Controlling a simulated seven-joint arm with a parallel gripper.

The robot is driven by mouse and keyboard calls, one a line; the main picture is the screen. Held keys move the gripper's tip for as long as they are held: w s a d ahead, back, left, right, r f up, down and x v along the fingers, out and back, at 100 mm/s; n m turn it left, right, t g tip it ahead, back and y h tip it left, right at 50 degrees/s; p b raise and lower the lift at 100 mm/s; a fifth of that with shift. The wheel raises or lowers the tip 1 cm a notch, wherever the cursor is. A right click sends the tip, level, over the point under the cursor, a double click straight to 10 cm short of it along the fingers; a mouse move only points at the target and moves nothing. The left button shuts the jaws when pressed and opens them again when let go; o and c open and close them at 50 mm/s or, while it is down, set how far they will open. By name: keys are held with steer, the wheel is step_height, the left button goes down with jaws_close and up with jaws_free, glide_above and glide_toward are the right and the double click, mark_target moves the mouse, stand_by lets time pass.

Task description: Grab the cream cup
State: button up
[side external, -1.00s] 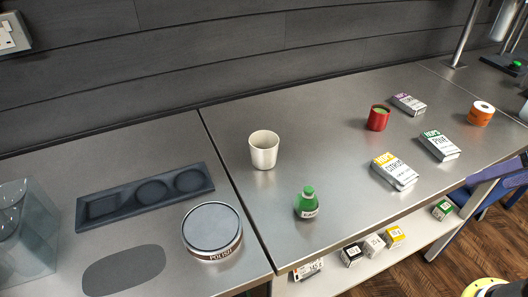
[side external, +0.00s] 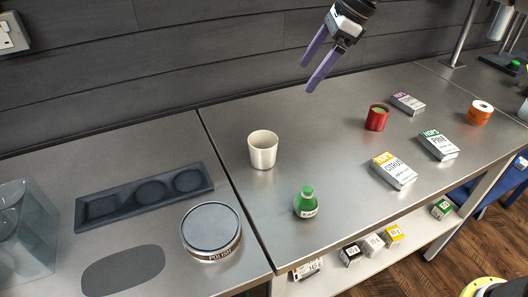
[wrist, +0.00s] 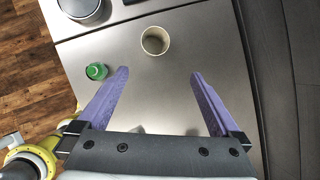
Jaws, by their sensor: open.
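The gripper also shows in the wrist view (wrist: 160,73).
A green bottle (side external: 305,202) stands in front of the cup, near the bench edge. A round polish tin (side external: 211,228) and a dark tray (side external: 215,180) are left.

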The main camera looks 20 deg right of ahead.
step_height(320, 180, down, 6)
steer(key=w+a+g, duration=0.1)
steer(key=w+a, duration=0.2)
glide_toward(263, 144)
steer(key=s+a+f, duration=0.1)
steer(key=s+a, duration=0.1)
steer(key=a, duration=0.1)
steer(key=shift+g, duration=0.3)
steer(key=shift+x, duration=3.15)
steer(key=shift+w+d, duration=0.1)
steer(key=shift+d, duration=0.05)
steer(key=c, duration=1.2)
steer(key=shift+r, duration=0.15)
